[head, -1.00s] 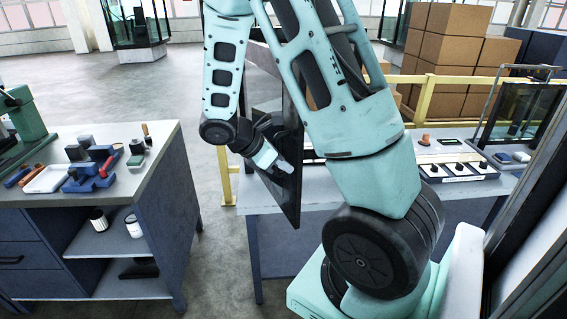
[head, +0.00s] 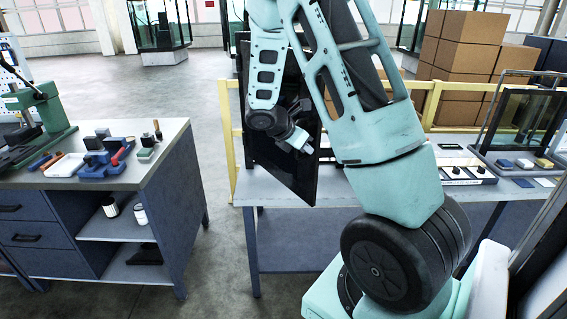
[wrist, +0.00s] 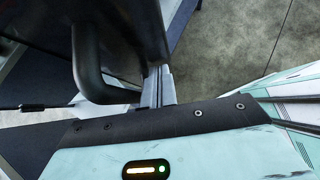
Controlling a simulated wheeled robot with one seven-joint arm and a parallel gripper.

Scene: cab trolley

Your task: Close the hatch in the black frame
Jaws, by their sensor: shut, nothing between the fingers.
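The hatch (head: 285,165) is a dark panel standing upright above the near edge of the grey table, left of my arm in the head view. It appears swung out toward me. The black frame behind it is mostly hidden by the hatch and my arm. My gripper (head: 305,144) is at the hatch's face, toward its right side. In the wrist view my gripper (wrist: 160,82) is shut and empty. A dark curved handle (wrist: 88,65) is just left of the fingers, not between them. I cannot tell whether the fingers touch the hatch.
A workbench (head: 165,135) with tools stands at left, with a floor gap between. A yellow rail (head: 232,130) and cardboard boxes (head: 465,45) are behind.

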